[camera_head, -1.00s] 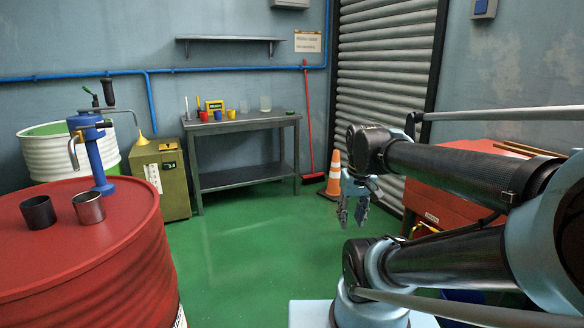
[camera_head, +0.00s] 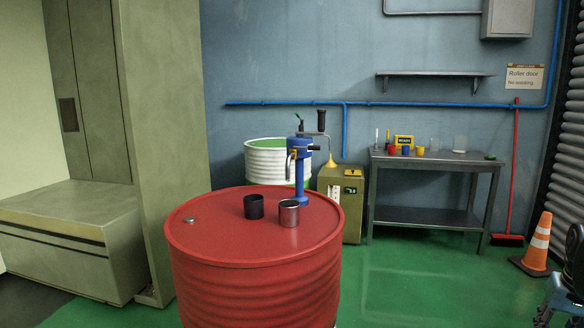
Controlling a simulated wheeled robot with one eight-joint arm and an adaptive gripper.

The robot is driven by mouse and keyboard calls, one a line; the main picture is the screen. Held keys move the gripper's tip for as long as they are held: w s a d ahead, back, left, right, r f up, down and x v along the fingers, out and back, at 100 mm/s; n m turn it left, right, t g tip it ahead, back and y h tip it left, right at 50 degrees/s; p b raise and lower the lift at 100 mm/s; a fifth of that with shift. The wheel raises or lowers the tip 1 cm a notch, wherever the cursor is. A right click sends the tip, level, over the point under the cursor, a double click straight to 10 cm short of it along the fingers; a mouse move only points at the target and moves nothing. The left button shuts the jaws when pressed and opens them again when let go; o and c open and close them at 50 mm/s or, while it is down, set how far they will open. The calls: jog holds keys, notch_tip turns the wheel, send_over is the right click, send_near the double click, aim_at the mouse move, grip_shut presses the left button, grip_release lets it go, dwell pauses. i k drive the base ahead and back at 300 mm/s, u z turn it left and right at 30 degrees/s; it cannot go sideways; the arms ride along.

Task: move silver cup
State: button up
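The silver cup (camera_head: 289,214) stands upright on top of the red drum (camera_head: 220,240), near its middle right. A dark cup (camera_head: 254,207) stands just to its left with a small gap between them. A blue hand pump (camera_head: 301,175) rises from the drum right behind the silver cup. Part of my gripper (camera_head: 553,305) shows at the lower right edge, cut off by the frame, far from the cup and apart from it. Its fingertips are not clear enough to tell whether it is open or shut.
A grey workbench (camera_head: 440,160) with small coloured cups and clear containers stands at the back wall. An olive cabinet (camera_head: 345,215) and a white drum (camera_head: 265,165) stand behind the red drum. An orange cone (camera_head: 538,245) is at right. Green floor is free between drum and cone.

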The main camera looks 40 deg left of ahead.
aim_at(290, 210)
jog(key=u, duration=1.8)
